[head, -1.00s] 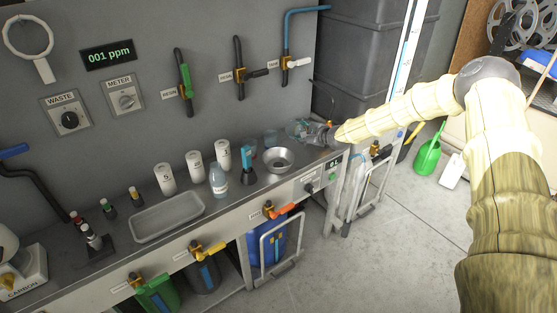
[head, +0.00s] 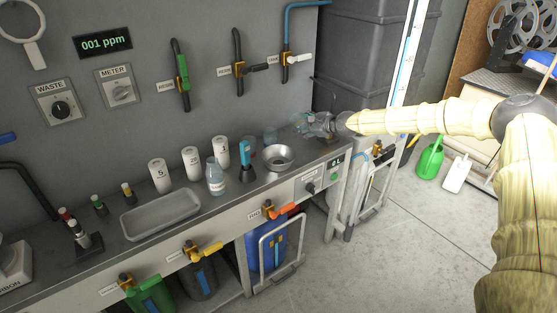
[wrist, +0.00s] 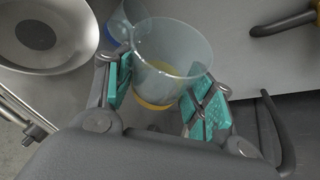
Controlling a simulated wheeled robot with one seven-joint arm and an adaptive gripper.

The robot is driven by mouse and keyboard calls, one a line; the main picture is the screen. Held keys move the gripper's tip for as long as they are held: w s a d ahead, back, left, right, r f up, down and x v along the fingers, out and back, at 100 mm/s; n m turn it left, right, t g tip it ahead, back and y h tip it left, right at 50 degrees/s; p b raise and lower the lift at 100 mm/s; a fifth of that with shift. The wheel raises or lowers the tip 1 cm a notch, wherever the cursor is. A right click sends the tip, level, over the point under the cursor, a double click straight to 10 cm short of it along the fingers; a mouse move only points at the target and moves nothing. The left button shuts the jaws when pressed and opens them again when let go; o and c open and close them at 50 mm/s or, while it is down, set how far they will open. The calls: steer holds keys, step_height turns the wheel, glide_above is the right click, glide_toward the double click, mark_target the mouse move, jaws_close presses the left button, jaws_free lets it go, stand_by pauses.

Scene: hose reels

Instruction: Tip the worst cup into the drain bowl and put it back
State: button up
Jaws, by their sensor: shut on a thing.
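In the wrist view a clear cup (wrist: 172,48) with yellow at its bottom stands between the teal pads of my gripper (wrist: 163,90), which is shut on it. A second clear cup with blue in it (wrist: 120,22) is just beside it, partly hidden. The steel drain bowl (wrist: 40,35) is at the upper left there, apart from the held cup. In the head view my gripper (head: 322,124) is at the bench's right end, and the drain bowl (head: 279,158) is left of it. A clear cup (head: 270,135) stands behind the bowl. The held cup is hard to make out there.
A grey tray (head: 160,215) lies farther left. Valve handles hang on the wall above. The bench's front edge (head: 225,222) is close to the bowl.

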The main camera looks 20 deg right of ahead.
steer(key=shift+w+d+f+m+y+b, duration=0.15)
steer(key=shift+f+m+y+b, duration=0.3)
steer(key=shift+b, duration=2.15)
steer(key=f+b, duration=0.1)
steer(key=b, duration=0.1)
steer(key=f+g+b, duration=0.1)
steer(key=b, duration=0.1)
steer(key=shift+w+f+m+b, duration=0.1)
steer(key=shift+w+m+b, duration=0.25)
steer(key=f+b, duration=0.1)
steer(key=f+y+b, duration=0.1)
steer(key=f+m+b, duration=0.1)
steer(key=b, duration=0.1)
steer(key=shift+w+f+g+y, duration=0.25)
steer(key=shift+w+f+g, duration=0.05)
steer(key=shift+w+g, duration=0.1)
steer(key=shift+w+f+m+y+b, duration=0.15)
steer(key=shift+f+m+y+b, duration=0.1)
steer(key=shift+f+m+b, duration=0.25)
steer(key=shift+w+f+m+y+b, duration=0.15)
steer(key=shift+f+m+y+b, duration=0.15)
steer(key=shift+f, duration=0.25)
steer(key=shift+g, duration=0.3)
